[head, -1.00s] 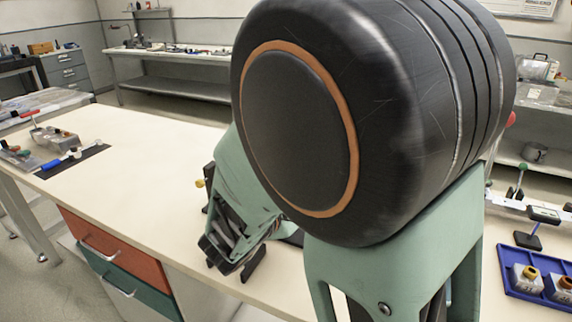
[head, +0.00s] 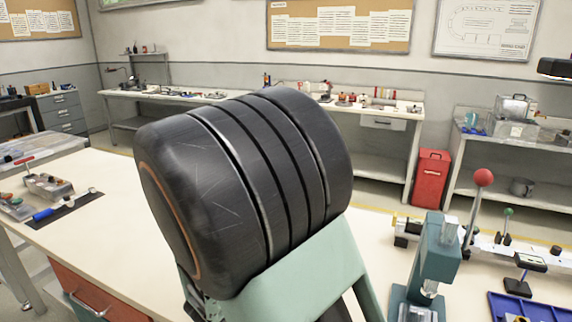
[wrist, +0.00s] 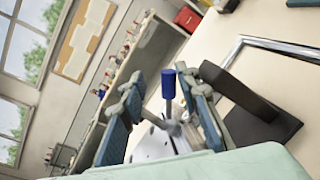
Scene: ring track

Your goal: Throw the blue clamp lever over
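The blue clamp lever (wrist: 168,84) shows in the wrist view as a blue cylindrical grip on a thin metal stem. My gripper (wrist: 163,92) is open, with one blue-padded finger to the left of the lever and one to the right. Gaps show between the grip and both fingers in the picture, so it is not held. I cannot tell how far the lever lies beyond the fingertips. The clamp's lower part is mostly hidden by the gripper. In the head view my own dark arm joint and green link hide the gripper and the lever.
A black bracket (wrist: 262,112) stands close to the right finger in the wrist view, near a metal frame (wrist: 238,45). In the head view a teal press (head: 434,255) with a red-ball lever stands right of my arm. A blue tray (head: 528,308) is at lower right.

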